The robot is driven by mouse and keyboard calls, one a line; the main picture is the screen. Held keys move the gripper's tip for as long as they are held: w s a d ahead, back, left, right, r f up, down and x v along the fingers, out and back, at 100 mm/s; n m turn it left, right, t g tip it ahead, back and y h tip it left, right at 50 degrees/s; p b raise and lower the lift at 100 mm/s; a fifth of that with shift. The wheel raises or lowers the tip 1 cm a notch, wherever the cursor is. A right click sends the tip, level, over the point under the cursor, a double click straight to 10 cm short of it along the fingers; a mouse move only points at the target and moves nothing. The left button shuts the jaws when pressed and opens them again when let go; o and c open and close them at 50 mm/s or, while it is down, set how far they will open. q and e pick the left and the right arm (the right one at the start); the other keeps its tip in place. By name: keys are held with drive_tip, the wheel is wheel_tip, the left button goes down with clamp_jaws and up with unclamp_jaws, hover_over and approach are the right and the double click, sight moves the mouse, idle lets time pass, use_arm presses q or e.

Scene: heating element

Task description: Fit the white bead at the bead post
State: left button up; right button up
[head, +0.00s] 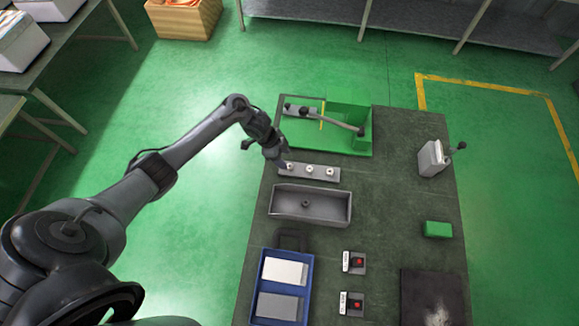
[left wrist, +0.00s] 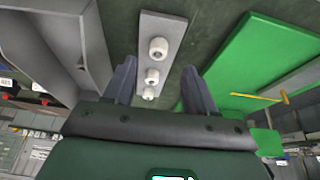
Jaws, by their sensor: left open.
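Three white beads (head: 309,168) sit in a row on a narrow grey strip (head: 319,175) on the bench. In the left wrist view the beads (left wrist: 158,48) run in a line up the strip (left wrist: 172,24). My left gripper (head: 284,163) is at the strip's left end, by the leftmost bead. In the left wrist view my left gripper (left wrist: 160,75) is open, its fingers apart on either side of the bead row, with nothing held. I cannot tell which part is the bead post. My right gripper is not in view.
A grey tray (head: 275,212) with a small dark round part inside stands in front of the strip. Behind is a green fixture (head: 345,143) with a lever. A blue tray (head: 257,285), red-button boxes (head: 357,262) and a green block (head: 438,229) lie nearer.

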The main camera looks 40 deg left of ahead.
sight(289, 165)
use_arm(q)
drive_tip(key=shift+s+x, duration=0.2)
drive_tip(key=shift+x, duration=2.3)
clamp_jaws()
